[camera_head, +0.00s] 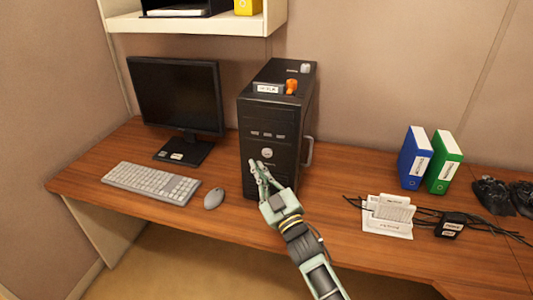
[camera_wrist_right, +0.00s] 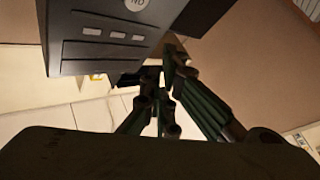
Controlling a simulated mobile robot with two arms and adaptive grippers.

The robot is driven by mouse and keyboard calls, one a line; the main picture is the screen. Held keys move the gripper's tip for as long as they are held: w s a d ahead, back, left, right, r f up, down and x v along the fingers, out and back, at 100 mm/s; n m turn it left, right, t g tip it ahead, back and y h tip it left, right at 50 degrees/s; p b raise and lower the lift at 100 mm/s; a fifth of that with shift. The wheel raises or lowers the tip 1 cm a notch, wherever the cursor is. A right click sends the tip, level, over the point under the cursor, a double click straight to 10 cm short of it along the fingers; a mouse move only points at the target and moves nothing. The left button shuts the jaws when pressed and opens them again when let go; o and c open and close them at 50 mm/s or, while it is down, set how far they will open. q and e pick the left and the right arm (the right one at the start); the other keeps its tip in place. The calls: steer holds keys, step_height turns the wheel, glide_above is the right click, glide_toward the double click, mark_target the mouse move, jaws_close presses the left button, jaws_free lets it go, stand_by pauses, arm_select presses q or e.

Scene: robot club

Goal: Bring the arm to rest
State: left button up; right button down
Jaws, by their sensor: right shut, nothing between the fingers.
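My right arm reaches up from the bottom of the head view. My right gripper (camera_head: 262,172) is shut and empty, in front of the lower front face of the black computer tower (camera_head: 268,128). In the right wrist view the gripper fingers (camera_wrist_right: 165,75) come together just beside the tower (camera_wrist_right: 105,35). I cannot tell whether the fingertips touch the tower. My left gripper is not in view.
The wooden desk (camera_head: 330,215) holds a monitor (camera_head: 176,92), keyboard (camera_head: 150,184) and mouse (camera_head: 214,198) to the left. A shelf (camera_head: 190,22) hangs above.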

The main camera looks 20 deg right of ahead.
stand_by(0.3)
steer(key=s+d+f+m+g+h, duration=0.2)
steer(key=s+f+g, duration=0.2)
steer(key=s+f, duration=0.3)
steer(key=s+d+f+m+g+h, duration=0.2)
steer(key=s+f+m+g, duration=0.15)
steer(key=s+f, duration=0.3)
steer(key=s+a+f+g, duration=0.1)
steer(key=s+f+g, duration=0.15)
steer(key=s, duration=0.55)
steer(key=s+a+f+g, duration=0.15)
steer(key=s+g, duration=0.25)
steer(key=s, duration=0.4)
steer(key=s+f+g, duration=0.2)
steer(key=s+g, duration=0.1)
steer(key=s, duration=0.5)
step_height(320, 180, down, 26)
steer(key=s+g, duration=0.2)
steer(key=s+d+f+g, duration=0.1)
steer(key=s+d+f, duration=0.1)
steer(key=s+f, duration=1.4)
steer(key=shift+s+d+f+y, duration=0.3)
steer(key=shift+s+d, duration=0.1)
steer(key=shift+s, duration=0.45)
